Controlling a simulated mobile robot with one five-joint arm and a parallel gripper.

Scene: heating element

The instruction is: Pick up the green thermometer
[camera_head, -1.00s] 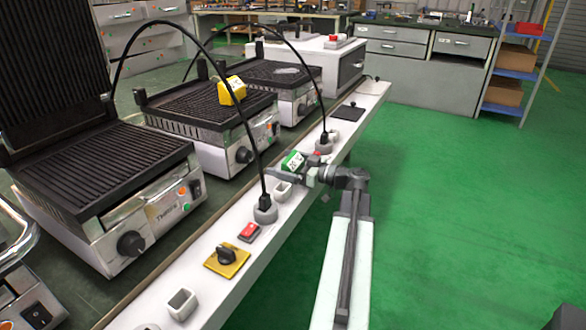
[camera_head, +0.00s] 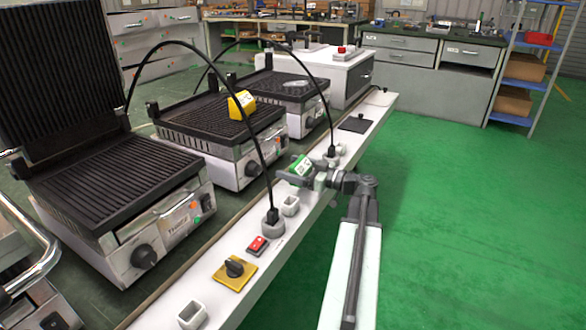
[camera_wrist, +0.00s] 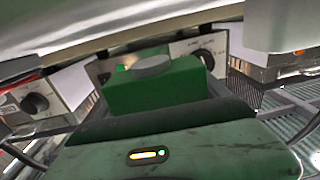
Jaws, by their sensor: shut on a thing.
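The green thermometer (camera_head: 301,165) is a small green block with a white label face, held over the white ledge (camera_head: 203,272) in front of the grills. My gripper (camera_head: 305,174) is shut on it. In the wrist view the green thermometer (camera_wrist: 155,90) fills the middle, with a round grey knob on its top. The gripper's fingers are partly hidden in the head view. I cannot tell how far the thermometer is above the ledge.
A yellow device (camera_head: 241,104) sits on the middle grill (camera_head: 190,118). Black cables arch from sockets on the ledge, one close left of my gripper. A red switch (camera_head: 257,245) and a yellow-plated knob (camera_head: 234,270) are on the ledge. Green floor at right is clear.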

